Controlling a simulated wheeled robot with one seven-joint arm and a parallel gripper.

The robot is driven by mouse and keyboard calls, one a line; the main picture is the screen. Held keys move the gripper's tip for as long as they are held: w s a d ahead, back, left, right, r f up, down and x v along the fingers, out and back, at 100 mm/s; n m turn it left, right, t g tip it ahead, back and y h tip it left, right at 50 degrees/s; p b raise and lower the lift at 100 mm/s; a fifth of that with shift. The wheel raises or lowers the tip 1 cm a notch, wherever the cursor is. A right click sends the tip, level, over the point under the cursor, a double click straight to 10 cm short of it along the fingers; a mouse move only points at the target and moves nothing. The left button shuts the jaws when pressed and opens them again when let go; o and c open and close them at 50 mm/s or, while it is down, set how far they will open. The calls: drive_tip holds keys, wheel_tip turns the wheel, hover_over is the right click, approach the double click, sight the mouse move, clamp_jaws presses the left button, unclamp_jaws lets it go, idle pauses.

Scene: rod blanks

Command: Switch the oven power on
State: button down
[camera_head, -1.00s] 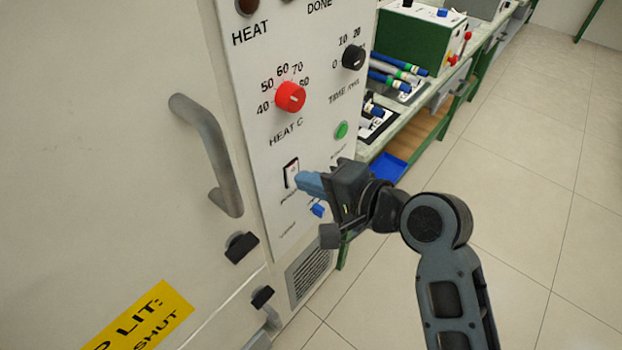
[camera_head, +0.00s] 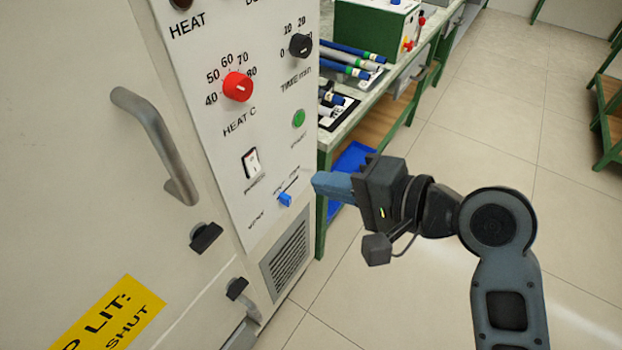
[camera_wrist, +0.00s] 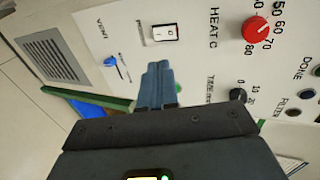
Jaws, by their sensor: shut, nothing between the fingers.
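The oven's power switch (camera_head: 251,162) is a white rocker in a dark frame on the white control panel (camera_head: 232,128). It also shows in the wrist view (camera_wrist: 164,33), near the top. My gripper (camera_head: 318,184) is shut and empty, with blue fingers pointing left toward the panel. In the head view it is to the right of the switch and lower, apart from it. In the wrist view the fingertips (camera_wrist: 157,66) lie just below the switch. The rocker's exact tilt is too small to tell.
Near the switch are a green button (camera_head: 299,118), a blue slider (camera_head: 285,199), a red heat knob (camera_head: 237,87) and a black time knob (camera_head: 301,45). The oven door handle (camera_head: 158,145) juts out at left. A bench (camera_head: 395,88) with rods stands behind.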

drive_tip(key=shift+s+d+r, duration=0.2)
drive_tip(key=shift+s+d, duration=0.05)
drive_tip(key=shift+d, duration=0.05)
drive_tip(key=shift+f, duration=0.1)
drive_tip(key=f+m+b, duration=0.1)
drive_tip(key=m+b, duration=0.2)
drive_tip(key=m, duration=0.9)
drive_tip(key=f+m+t+y+b, duration=0.1)
drive_tip(key=f+m+b, duration=0.1)
drive_tip(key=m, duration=1)
drive_tip(key=d+f+m+y+b, duration=0.1)
drive_tip(key=m+b, duration=0.3)
drive_tip(key=m, duration=0.8)
drive_tip(key=shift+s+f+t, duration=0.3)
drive_tip(key=shift+f+t, duration=0.1)
drive_tip(key=shift+a, duration=0.1)
